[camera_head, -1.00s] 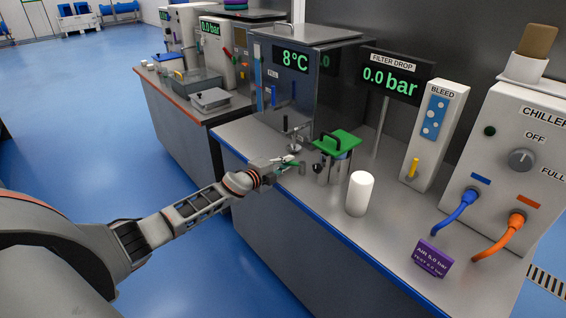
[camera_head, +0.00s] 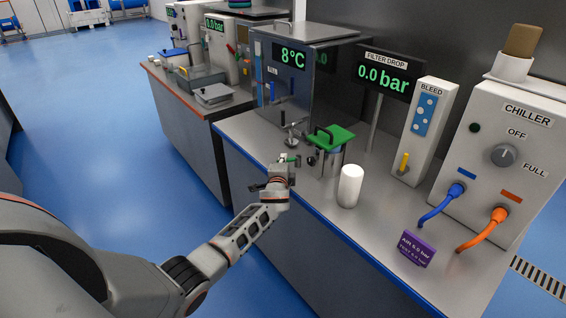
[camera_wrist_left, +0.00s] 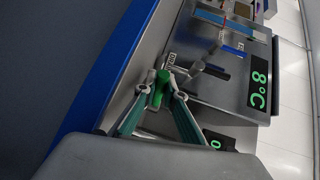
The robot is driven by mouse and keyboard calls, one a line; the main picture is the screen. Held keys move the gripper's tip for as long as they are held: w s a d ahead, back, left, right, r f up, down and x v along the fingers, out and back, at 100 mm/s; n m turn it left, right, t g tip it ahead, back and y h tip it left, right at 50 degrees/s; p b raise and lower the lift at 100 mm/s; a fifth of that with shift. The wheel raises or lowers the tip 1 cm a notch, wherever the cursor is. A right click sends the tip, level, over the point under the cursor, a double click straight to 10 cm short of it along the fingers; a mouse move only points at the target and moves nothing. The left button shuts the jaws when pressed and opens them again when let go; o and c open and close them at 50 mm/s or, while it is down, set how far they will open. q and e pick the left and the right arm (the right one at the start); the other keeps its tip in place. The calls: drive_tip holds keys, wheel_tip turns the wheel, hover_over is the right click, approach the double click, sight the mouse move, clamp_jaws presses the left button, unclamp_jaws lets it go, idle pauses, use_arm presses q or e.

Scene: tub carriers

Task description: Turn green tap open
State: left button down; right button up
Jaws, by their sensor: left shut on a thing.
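The green tap (camera_wrist_left: 158,90) shows in the left wrist view as a small green handle between my left fingers. My left gripper (camera_wrist_left: 163,86) is shut on it, with one teal-sided finger on each side. In the head view my left gripper (camera_head: 289,160) is at the near edge of the bench, left of a steel vessel with a green lid (camera_head: 329,136). A bit of green shows at its fingertips there. The tap's body is mostly hidden by the gripper. My right gripper is not in view.
A white cylinder (camera_head: 350,186) stands right of the vessel. The 8°C cabinet (camera_head: 286,75) is behind the gripper. A purple sign (camera_head: 415,248), bleed panel (camera_head: 426,130) and chiller (camera_head: 510,150) stand to the right. The front of the bench near the sign is clear.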

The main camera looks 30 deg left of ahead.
use_arm(q)
drive_tip(key=n+g+y+b, duration=0.1)
drive_tip(key=b, duration=0.1)
drive_tip(key=s+d+f+n+g+y+b, duration=0.1)
drive_tip(key=y+b, duration=0.1)
drive_tip(key=shift+d+f+n+y, duration=0.15)
drive_tip(key=shift+n+y, duration=0.15)
drive_tip(key=shift+n, duration=0.1)
drive_tip(key=shift+d+g+b, duration=0.1)
drive_tip(key=shift+g+b, duration=0.2)
drive_tip(key=shift+b, duration=0.15)
drive_tip(key=shift+s+d+r+n+g+y+b, duration=0.1)
drive_tip(key=shift+r+n+g+y+b, duration=0.15)
drive_tip(key=shift+n+y+b, duration=0.3)
drive_tip(key=shift+r+n+g+y, duration=0.25)
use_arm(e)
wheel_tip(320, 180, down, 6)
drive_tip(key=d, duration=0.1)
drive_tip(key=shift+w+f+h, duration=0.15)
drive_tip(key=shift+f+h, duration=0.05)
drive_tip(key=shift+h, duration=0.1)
use_arm(q)
drive_tip(key=c, duration=2.4)
unclamp_jaws()
drive_tip(key=shift+o, duration=0.2)
drive_tip(key=shift+r, duration=0.1)
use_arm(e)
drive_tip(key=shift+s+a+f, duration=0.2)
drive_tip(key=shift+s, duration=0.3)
